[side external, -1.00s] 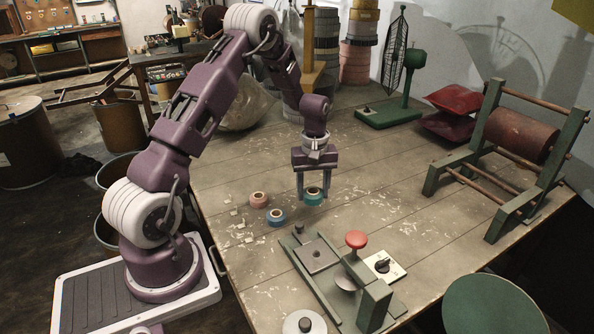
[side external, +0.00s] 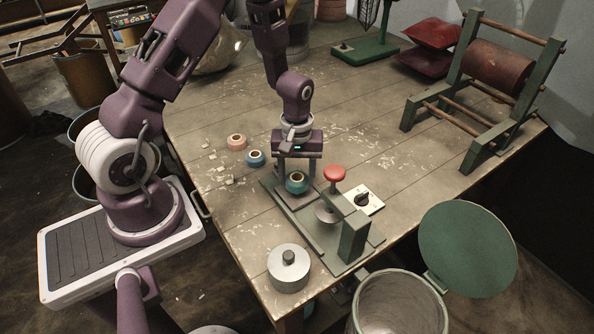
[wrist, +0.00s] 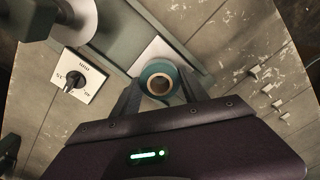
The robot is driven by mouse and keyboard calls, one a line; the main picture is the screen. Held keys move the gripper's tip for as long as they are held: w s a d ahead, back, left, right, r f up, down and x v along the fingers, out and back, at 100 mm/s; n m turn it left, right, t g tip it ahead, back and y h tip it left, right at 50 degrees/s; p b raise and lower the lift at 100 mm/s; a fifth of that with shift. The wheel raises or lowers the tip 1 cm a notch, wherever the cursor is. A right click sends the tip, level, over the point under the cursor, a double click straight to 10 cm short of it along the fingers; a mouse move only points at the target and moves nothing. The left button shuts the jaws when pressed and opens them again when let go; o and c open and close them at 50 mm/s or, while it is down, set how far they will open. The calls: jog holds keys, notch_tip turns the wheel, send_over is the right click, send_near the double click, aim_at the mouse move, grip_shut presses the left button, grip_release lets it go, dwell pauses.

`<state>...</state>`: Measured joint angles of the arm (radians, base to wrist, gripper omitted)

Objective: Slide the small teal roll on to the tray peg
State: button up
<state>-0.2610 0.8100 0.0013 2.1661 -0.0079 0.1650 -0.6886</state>
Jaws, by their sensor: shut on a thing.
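The small teal roll (side external: 297,183) is between the fingers of my gripper (side external: 296,178), which is shut on it. The roll is upright, its hole facing up, over the tray end of the green winding fixture (side external: 323,258). In the wrist view the teal roll (wrist: 152,68) shows a tan core and overlaps the pale square tray plate (wrist: 149,51). My gripper (wrist: 160,92) grips it from both sides there. The tray peg is hidden by the roll and fingers. I cannot tell whether the roll is around the peg or above it.
A red knob (side external: 334,173) and a disc stand close to the right of my gripper. A dial plate (side external: 363,199) is farther right. A blue roll (side external: 255,157) and a pink roll (side external: 236,141) lie to the left. A lidded metal pot (side external: 288,269) stands at the front edge.

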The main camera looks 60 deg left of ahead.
dwell(0.5)
notch_tip(320, 180, up, 5)
jog(key=shift+r, duration=0.1)
notch_tip(320, 180, down, 7)
jog(key=shift+r, duration=0.1)
jog(key=o, duration=1.8)
jog(key=shift+r, duration=3.5)
